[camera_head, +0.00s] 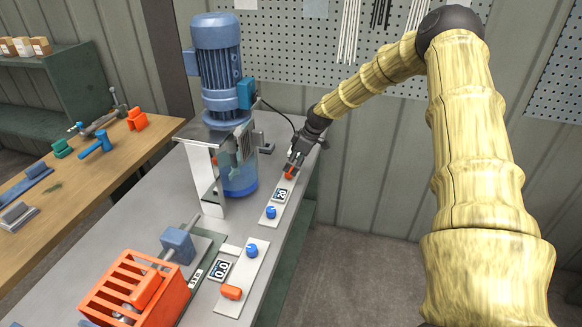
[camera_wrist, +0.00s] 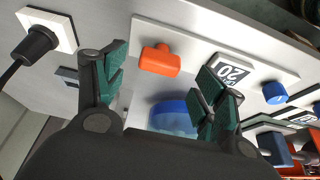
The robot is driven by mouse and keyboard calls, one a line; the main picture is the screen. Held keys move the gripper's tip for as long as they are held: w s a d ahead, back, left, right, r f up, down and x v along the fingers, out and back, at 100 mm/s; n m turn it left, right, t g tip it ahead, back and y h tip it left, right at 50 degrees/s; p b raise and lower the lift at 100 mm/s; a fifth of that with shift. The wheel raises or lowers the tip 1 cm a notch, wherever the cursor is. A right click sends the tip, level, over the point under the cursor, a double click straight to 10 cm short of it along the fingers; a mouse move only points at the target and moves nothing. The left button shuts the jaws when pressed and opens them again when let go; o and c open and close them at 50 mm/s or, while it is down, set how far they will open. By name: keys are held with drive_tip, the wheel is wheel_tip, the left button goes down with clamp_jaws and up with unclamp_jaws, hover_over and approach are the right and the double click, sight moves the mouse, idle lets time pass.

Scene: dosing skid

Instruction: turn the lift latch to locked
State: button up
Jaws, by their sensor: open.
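An orange latch handle (camera_head: 290,172) sits on the far white panel (camera_head: 278,211), beside a display reading 20 (camera_head: 281,195) and a blue knob (camera_head: 271,212). No label shows which latch it is. My gripper (camera_head: 297,158) is open and empty at this handle. In the wrist view, the handle (camera_wrist: 160,60) shows between the two spread green-padded fingers of my gripper (camera_wrist: 166,78), apart from both. The display (camera_wrist: 232,70) lies just beyond the right finger. A second orange handle (camera_head: 231,292) lies on the near panel.
A blue motor (camera_head: 215,60) on a metal stand rises left of my gripper. The near panel has a display reading 0.0 (camera_head: 219,270) and a blue knob (camera_head: 251,250). An orange slatted guard (camera_head: 108,286) stands at the front. A black cable plug (camera_wrist: 36,45) is at the wrist view's left.

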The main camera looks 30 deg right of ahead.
sight(291, 169)
drive_tip(key=x, duration=0.3)
drive_tip(key=shift+w+p, duration=0.2)
drive_tip(key=shift+p, duration=0.1)
drive_tip(key=shift+f, duration=0.2)
drive_tip(key=shift+a+f, duration=0.1)
drive_tip(key=shift+f, duration=0.05)
drive_tip(key=c, duration=1)
